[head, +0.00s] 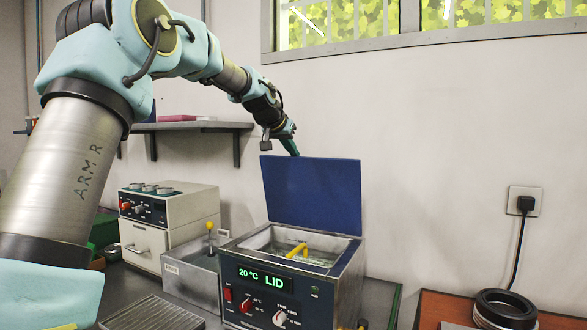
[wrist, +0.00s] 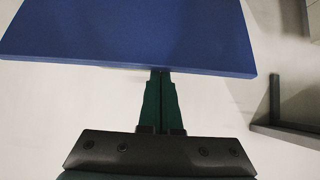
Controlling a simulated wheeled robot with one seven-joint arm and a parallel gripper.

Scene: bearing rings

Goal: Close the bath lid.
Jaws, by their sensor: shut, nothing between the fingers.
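The bath (head: 296,285) is a metal box with a dark front panel; its green display reads 20 °C and LID. Its blue lid (head: 312,194) stands upright, open, at the back of the bath. A yellow handle (head: 297,250) shows inside the open bath. My gripper (head: 292,150) is at the lid's top edge, near its left end, fingers pointing down. In the wrist view the shut green fingers (wrist: 161,80) reach the edge of the blue lid (wrist: 130,35), with the tips at or behind it. I cannot tell whether they touch.
A white instrument box (head: 165,225) and a small metal tank (head: 190,275) stand left of the bath. A wall shelf (head: 190,126) is behind my arm. A black ring (head: 506,308) lies on an orange-brown surface at right. A plugged cable (head: 522,225) hangs on the wall.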

